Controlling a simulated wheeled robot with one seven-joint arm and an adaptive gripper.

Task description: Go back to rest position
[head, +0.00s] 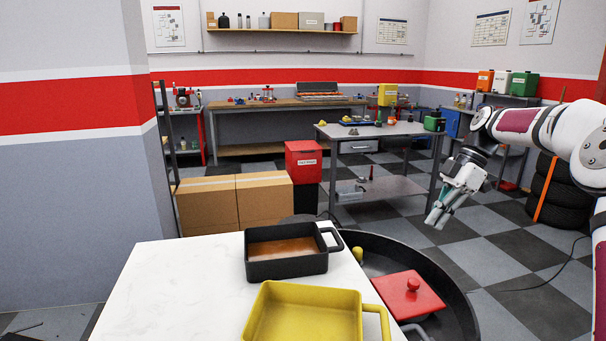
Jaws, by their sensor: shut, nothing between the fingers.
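My gripper (437,218) is at the right of the head view, at the end of my white and dark red arm. It points down and to the left, in the air beyond the black round tray. Its fingers are together and hold nothing. It appears clear of the white table and of the pans on it.
A black pan with brown contents (288,262) and a yellow pan (300,318) stand on the white table (165,285). A red lid (408,295) lies in the black round tray (455,310). A grey workbench (385,130), cardboard boxes (208,205) and stacked tyres (560,190) stand beyond.

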